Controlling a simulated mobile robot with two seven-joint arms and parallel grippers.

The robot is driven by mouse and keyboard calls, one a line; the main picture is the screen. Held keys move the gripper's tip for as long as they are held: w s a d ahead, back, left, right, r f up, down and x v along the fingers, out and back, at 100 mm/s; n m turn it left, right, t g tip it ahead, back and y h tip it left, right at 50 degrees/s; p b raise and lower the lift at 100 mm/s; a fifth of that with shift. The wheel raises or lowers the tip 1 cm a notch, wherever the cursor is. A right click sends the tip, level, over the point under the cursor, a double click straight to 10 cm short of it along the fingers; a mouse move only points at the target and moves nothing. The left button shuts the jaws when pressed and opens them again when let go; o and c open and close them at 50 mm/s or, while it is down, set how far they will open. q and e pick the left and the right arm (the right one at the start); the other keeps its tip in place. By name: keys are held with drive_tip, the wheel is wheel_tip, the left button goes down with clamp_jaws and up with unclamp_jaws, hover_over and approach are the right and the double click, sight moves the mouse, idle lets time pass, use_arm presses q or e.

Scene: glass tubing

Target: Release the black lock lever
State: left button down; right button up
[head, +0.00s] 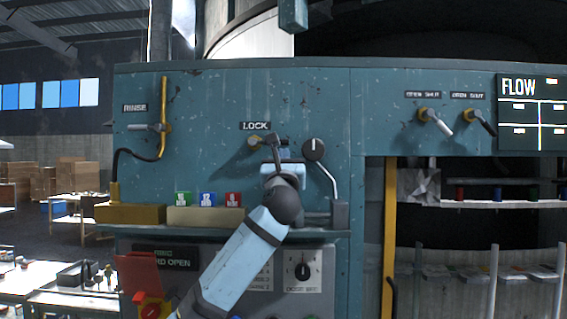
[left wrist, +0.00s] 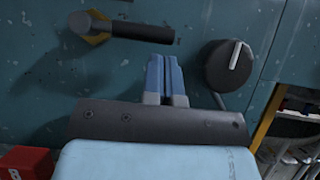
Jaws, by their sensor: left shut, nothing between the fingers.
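The black lock lever (head: 269,138) is mounted on the teal panel beneath the LOCK label (head: 255,126). In the left wrist view the lever (left wrist: 142,32) points right from its yellow pivot (left wrist: 93,26), nearly level. My left gripper (head: 289,157) is in front of the panel, just below and right of the lever, and partly blocks it in the head view. In the left wrist view the blue fingers (left wrist: 166,78) are together and empty, below the lever's free end and apart from it in the picture. My right gripper is not in view.
A round black knob (head: 314,150) with a white mark sits close to the right of my left gripper. A ledge (head: 330,231) with red, blue and green blocks (head: 208,199) runs below. Two more levers (head: 440,122) are further right; a RINSE lever (head: 150,127) is at left.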

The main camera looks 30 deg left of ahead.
use_arm(q)
drive_tip(key=shift+x, duration=0.75)
drive_tip(key=shift+n, duration=0.3)
